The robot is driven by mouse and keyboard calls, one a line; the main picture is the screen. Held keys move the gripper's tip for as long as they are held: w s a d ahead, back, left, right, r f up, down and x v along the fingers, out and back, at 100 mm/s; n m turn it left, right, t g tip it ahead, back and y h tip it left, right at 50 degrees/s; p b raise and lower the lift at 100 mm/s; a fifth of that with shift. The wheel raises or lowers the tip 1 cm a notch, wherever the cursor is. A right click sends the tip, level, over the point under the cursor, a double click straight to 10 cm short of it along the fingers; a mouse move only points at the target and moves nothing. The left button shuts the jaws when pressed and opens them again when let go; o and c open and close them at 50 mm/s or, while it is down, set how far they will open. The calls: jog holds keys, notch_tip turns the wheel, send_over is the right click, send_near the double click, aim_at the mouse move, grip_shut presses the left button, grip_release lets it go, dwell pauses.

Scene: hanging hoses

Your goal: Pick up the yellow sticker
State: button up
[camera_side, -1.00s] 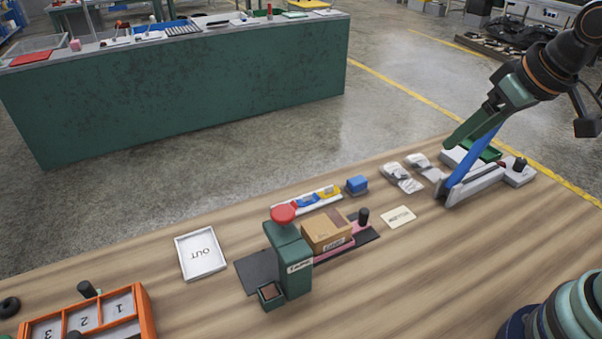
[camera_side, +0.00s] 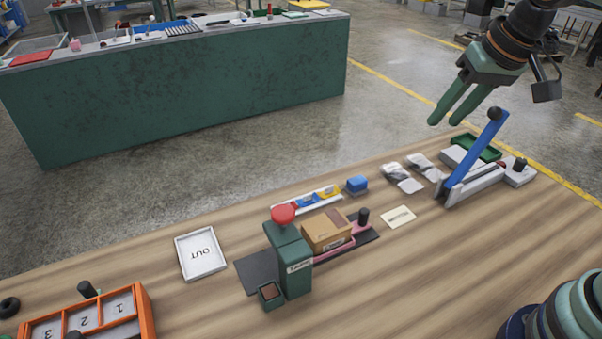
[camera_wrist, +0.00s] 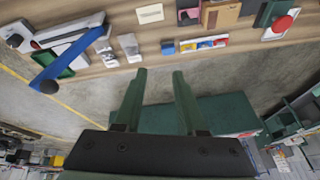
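The yellow sticker (camera_side: 328,193) is a small yellow patch at the right end of a white strip (camera_side: 278,210), beside blue and red patches. In the wrist view the yellow patch (camera_wrist: 188,47) is at the strip's left end, near the top. My gripper (camera_side: 444,122) is high above the back right of the table, well to the right of the strip and apart from it. Its two green fingers are spread with nothing between them, as the wrist view (camera_wrist: 159,72) also shows.
A blue block (camera_side: 357,184) sits right of the strip. A blue lever (camera_side: 475,152) stands up from a grey base below my gripper. A red-topped green stamper (camera_side: 288,255) and cardboard box (camera_side: 327,230) stand in front of the strip. An OUT tray (camera_side: 202,272) lies left.

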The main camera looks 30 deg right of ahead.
jog(key=w+a+f+m+g, duration=0.2)
jog(key=w+a+m, duration=0.2)
jog(key=w+m, duration=0.45)
jog(key=m+g, duration=0.3)
jog(key=m, duration=0.3)
send_over(329, 190)
notch_tip(329, 190, down, 12)
notch_tip(329, 190, down, 6)
jog(key=shift+r, duration=0.15)
jog(key=shift+w+a+f, duration=0.1)
jog(key=shift+a+f, duration=0.05)
jog(key=shift+f, duration=2.6)
grip_shut()
